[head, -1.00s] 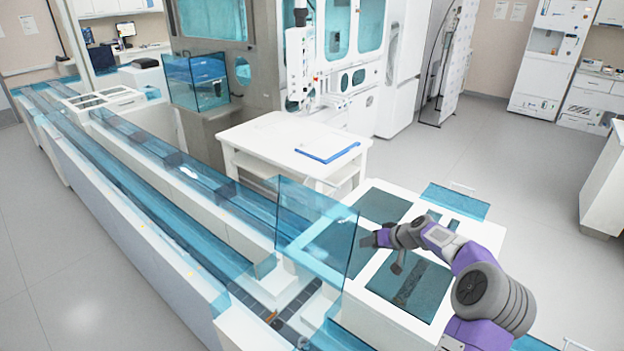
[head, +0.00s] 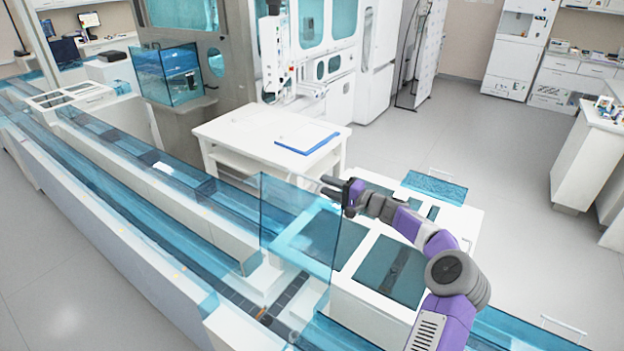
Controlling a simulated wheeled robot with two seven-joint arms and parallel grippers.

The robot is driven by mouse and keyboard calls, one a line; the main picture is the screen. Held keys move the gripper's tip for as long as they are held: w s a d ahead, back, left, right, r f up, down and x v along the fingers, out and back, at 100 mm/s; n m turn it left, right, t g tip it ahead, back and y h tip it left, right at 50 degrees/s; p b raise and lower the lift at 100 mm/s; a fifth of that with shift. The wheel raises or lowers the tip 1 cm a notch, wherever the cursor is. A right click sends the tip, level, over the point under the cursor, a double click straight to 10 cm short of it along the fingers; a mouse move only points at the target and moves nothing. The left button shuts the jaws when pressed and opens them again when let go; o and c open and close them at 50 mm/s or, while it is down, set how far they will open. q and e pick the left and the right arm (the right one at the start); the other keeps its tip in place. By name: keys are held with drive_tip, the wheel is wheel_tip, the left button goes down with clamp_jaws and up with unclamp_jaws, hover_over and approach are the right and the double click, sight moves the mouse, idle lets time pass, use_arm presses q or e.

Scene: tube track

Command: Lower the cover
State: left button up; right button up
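The cover (head: 300,226) is a clear blue panel standing raised, nearly upright, over the tube track (head: 165,228). My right gripper (head: 335,184) is at the panel's upper right edge, near its top corner. The fingers are small and dark here, and I cannot tell whether they touch the panel or how far apart they are. My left gripper is not in view.
A white cabinet (head: 352,300) with dark glass panels lies beneath my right arm. A white table (head: 232,130) with a blue-edged clipboard (head: 308,138) stands behind the track. Open grey floor (head: 500,150) lies to the right.

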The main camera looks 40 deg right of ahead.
sight(311, 178)
drive_tip(key=p+x, duration=0.1)
drive_tip(key=x, duration=0.6)
drive_tip(key=shift+f, duration=0.1)
drive_tip(key=shift+c, duration=0.3)
clamp_jaws()
